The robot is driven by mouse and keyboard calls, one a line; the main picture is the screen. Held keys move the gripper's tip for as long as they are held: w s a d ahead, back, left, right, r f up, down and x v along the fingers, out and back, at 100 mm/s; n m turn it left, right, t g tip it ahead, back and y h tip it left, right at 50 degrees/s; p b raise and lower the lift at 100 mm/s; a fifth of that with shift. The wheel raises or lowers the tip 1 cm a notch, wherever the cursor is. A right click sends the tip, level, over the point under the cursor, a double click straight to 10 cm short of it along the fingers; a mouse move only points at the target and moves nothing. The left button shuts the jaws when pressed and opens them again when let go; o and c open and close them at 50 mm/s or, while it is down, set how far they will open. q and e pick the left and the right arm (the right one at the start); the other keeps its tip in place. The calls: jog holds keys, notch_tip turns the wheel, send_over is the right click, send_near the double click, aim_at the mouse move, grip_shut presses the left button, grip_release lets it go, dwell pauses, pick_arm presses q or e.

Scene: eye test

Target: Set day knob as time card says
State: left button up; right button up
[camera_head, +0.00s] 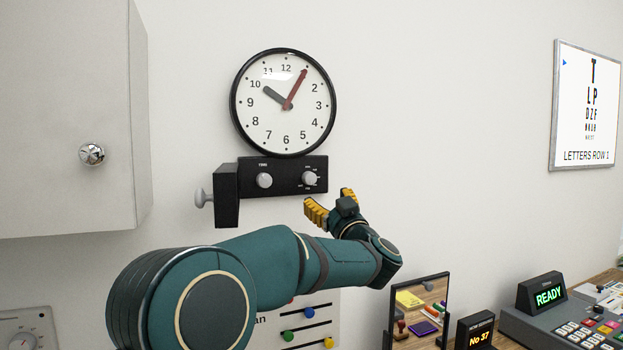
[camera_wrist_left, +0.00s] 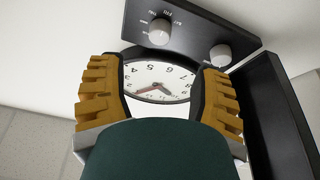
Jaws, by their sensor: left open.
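The day knob (camera_head: 309,178) is a grey knob ringed by small labels, at the right of a black panel (camera_head: 285,188) under a wall clock (camera_head: 262,130). It also shows at the top of the left wrist view (camera_wrist_left: 160,31). The labels and its setting are too small to read surely. Another knob (camera_head: 264,180), marked TIME, is left of it. My left gripper (camera_head: 332,203) is open and empty, just below and right of the day knob, apart from it. Its yellow fingers (camera_wrist_left: 158,68) flank the clock in the wrist view. I cannot make out a time card.
A side lever (camera_head: 203,198) sticks out left of the panel. A cabinet (camera_head: 70,120) stands at left. A mirror (camera_head: 425,304), a "No 37" display (camera_head: 479,331), a READY display (camera_head: 542,293) and a letter chart (camera_head: 587,105) are at right. Bare wall surrounds the clock.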

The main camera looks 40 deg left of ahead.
aim_at(311, 179)
pick_arm(q)
jog(key=p+x, duration=0.2)
jog(key=x, duration=0.8)
grip_shut()
